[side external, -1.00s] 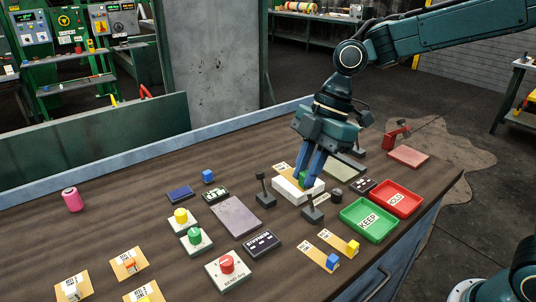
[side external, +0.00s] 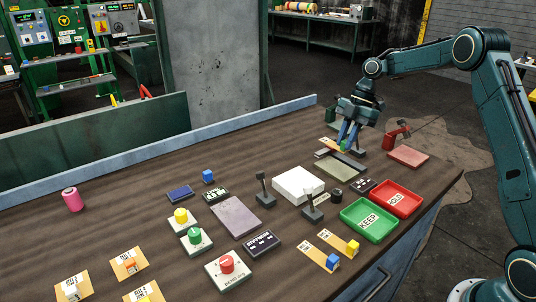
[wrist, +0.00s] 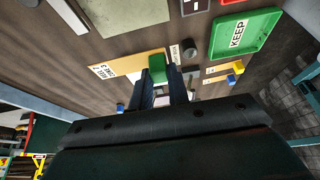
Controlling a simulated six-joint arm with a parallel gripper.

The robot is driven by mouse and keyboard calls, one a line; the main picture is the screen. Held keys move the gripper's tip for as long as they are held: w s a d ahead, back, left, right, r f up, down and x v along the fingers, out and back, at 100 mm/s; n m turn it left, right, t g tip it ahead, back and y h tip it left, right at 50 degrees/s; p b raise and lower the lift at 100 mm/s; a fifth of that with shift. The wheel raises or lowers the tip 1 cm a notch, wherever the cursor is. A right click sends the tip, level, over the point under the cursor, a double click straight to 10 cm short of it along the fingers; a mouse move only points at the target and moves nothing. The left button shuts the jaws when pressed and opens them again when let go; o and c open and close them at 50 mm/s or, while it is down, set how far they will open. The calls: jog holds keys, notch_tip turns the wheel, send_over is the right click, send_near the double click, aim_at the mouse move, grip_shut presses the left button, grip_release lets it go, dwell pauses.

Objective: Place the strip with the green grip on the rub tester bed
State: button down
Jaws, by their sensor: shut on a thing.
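My gripper (side external: 346,141) is shut on the green grip (wrist: 160,75) of a tan strip (wrist: 122,66). The strip has a printed white label at its far end in the wrist view. In the side view the strip (side external: 329,143) shows at the fingers, above the back right of the table. A pale olive plate (side external: 336,171), which looks like the rub tester bed, lies just in front of and below the gripper. Part of it also shows at the top of the wrist view (wrist: 122,12). I cannot tell whether the strip touches anything.
A bare white block (side external: 298,184) and dark lever stands (side external: 312,208) are left of the plate. Green KEEP (side external: 368,220) and red (side external: 397,198) trays stand to the right. Two more strips (side external: 321,257) lie in front. A red clamp-like device (side external: 396,137) stands behind.

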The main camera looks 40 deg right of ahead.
aim_at(343, 175)
jog(key=shift+s+d+f, duration=0.1)
jog(key=shift+d+f, duration=0.35)
jog(key=shift+f, duration=1.05)
jog(key=shift+w+d+f, duration=0.1)
jog(key=shift+d+f, duration=0.35)
jog(key=shift+f, duration=1.1)
jog(key=shift+s+d+f, duration=0.1)
jog(key=shift+d+f, duration=0.35)
jog(key=shift+f, duration=1.05)
jog(key=shift+f, duration=0.1)
jog(key=c, duration=1.3)
grip_release()
jog(key=shift+c, duration=0.2)
jog(key=v, duration=0.7)
jog(key=shift+r, duration=0.35)
jog(key=shift+d, duration=0.1)
